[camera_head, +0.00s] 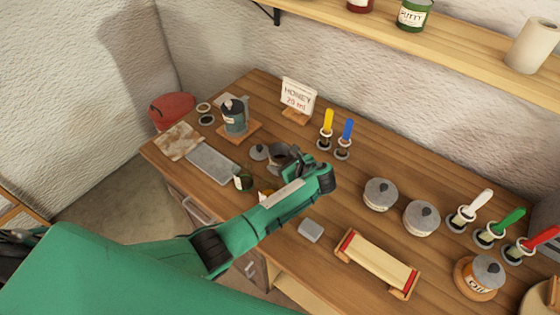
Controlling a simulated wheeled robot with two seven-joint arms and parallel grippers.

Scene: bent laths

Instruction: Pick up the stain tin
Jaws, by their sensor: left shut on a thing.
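My left arm reaches in from the lower left, and its left gripper (291,168) is over the middle of the bench. It is shut on a small open grey tin (278,156) with dark brown inside, which looks like the stain tin; no label on it is readable. The gripper partly hides this tin, and I cannot tell whether it touches the bench. A loose grey lid (258,152) with a knob lies just left of the tin. My right gripper is not in view.
A small dark green-black pot (243,180) stands close to my left arm. Blue (346,133) and yellow (327,124) brushes stand behind the gripper. Two lidded grey tins (380,194) (421,217) are to the right. A bent-lath form (376,262) lies near the front edge.

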